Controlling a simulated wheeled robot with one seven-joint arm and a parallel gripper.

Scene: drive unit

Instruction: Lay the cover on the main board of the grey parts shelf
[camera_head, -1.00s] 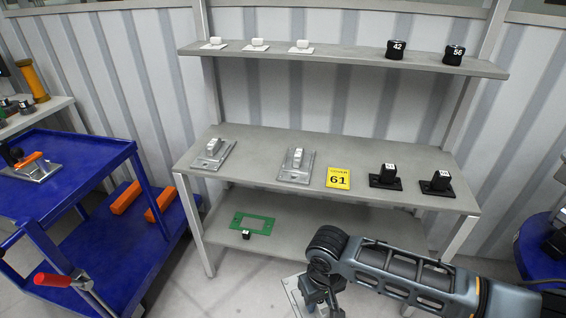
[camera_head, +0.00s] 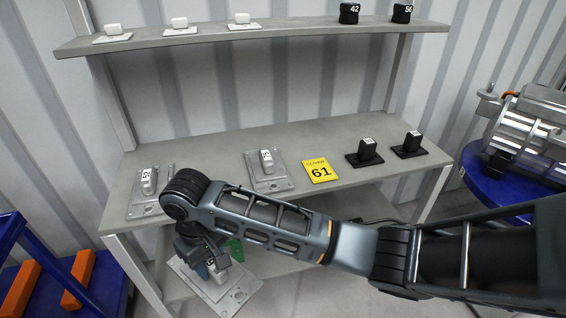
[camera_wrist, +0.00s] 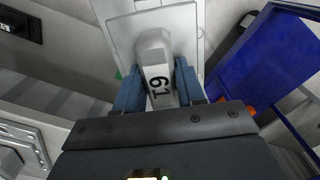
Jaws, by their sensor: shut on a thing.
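The cover (camera_head: 232,298), a light grey metal plate with an upright block handle, hangs from my gripper (camera_head: 217,268). In the wrist view my gripper (camera_wrist: 158,88) is shut with a blue finger on each side of the handle, which bears the number 61; the cover's plate (camera_wrist: 117,35) spreads beyond it. The grey parts shelf's main board (camera_head: 212,152) is the middle level. The held cover is in front of its left front edge and appears lower than it. A yellow label (camera_head: 318,171) reading 61 lies flat on this board. My arm hides part of the front edge.
Two similar grey covers stand left of the label, one at the left end (camera_head: 140,205) and one nearer (camera_head: 283,182). Two black-based pieces (camera_head: 365,155) (camera_head: 410,148) stand right of it. A green frame lies below, mostly hidden. A blue cart (camera_head: 95,290) is at left.

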